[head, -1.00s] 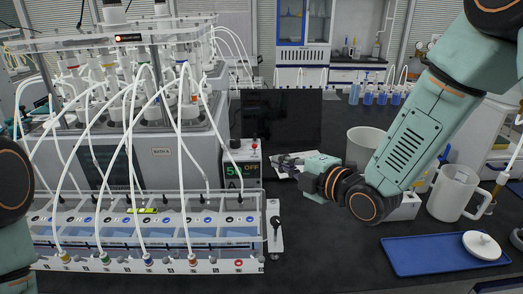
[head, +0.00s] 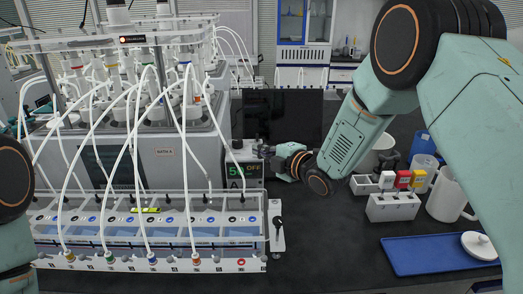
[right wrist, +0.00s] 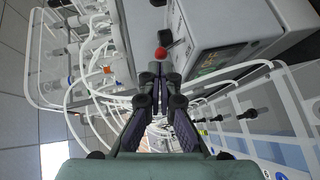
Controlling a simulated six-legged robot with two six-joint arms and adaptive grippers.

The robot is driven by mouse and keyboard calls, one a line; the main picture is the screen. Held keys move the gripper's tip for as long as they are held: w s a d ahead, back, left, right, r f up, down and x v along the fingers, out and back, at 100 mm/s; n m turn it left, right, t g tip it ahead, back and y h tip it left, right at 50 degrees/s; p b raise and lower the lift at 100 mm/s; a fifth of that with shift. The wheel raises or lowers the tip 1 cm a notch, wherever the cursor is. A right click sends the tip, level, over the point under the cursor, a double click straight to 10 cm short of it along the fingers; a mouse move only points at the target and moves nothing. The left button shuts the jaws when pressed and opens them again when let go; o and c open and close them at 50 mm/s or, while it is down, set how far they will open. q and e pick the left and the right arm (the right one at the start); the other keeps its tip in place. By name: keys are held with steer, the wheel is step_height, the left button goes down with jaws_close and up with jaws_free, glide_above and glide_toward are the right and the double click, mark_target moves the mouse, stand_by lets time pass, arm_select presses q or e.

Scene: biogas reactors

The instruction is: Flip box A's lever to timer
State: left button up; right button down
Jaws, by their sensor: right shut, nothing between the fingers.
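A red ball knob (right wrist: 160,53) shows just beyond my right fingertips. In the head view my right gripper (head: 262,150) is at the box's upper right edge and covers the knob. The right gripper is shut and empty; I cannot tell whether it touches the knob. My left gripper is out of view.
The glass bath unit (head: 150,215) with many white tubes fills the left. A small black-handled lever (head: 277,224) stands at its right end. A white rack (head: 393,207), a white jug (head: 447,196) and a blue tray (head: 430,256) are at right. The front middle bench is clear.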

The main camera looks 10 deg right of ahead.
steer(key=shift+d, duration=0.15)
steer(key=shift+w, duration=0.1)
steer(key=shift+w+r+g+p, duration=0.1)
steer(key=shift+r+g+p, duration=0.1)
steer(key=shift+g+p, duration=0.35)
steer(key=shift+p, duration=0.3)
